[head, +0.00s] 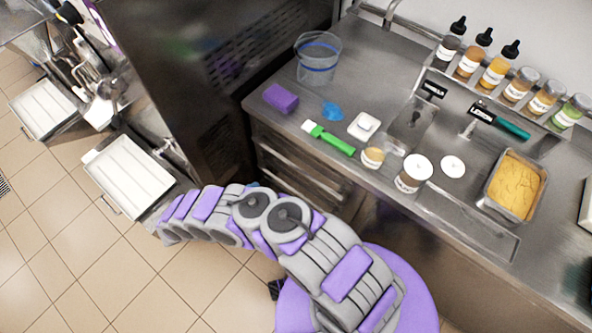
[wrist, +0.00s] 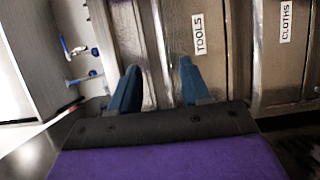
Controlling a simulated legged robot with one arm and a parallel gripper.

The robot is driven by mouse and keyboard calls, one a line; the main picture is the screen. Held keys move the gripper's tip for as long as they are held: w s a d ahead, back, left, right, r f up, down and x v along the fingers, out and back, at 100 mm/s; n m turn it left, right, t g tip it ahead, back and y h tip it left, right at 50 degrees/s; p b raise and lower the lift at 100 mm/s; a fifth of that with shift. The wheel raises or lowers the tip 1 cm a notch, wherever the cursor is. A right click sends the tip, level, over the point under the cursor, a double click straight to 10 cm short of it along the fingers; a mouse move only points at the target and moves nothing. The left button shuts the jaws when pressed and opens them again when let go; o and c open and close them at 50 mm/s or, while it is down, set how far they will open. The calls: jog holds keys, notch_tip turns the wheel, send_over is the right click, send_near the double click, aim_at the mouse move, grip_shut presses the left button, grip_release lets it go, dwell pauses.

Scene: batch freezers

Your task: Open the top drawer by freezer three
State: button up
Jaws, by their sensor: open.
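The steel drawer stack (head: 300,172) is under the counter beside the dark freezer, seen in the head view with bar-like edges across its fronts. In the wrist view the drawers appear turned sideways. One front bears the label TOOLS (wrist: 199,34), and the front to its right bears CLOTHS (wrist: 286,20). My gripper (wrist: 160,86) is open, its two blue fingers apart in front of the TOOLS front. A bright metal strip (wrist: 164,50) runs between the fingers; contact cannot be told. In the head view my gripper is mostly hidden behind my arm. The drawers look shut.
The dark freezer (head: 215,80) stands left of the counter. The counter (head: 375,85) holds a clear bucket (head: 318,58), a purple sponge (head: 280,98), a green-handled brush (head: 330,137), jars and several bottles. White trays (head: 130,175) jut out at left. Tiled floor is clear at lower left.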

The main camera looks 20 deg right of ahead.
aim_at(297, 170)
jog(key=b+x, duration=0.2)
jog(key=x, duration=1.5)
jog(key=shift+w+d, duration=0.1)
jog(key=shift+d, duration=0.1)
jog(key=shift+f, duration=0.1)
grip_shut()
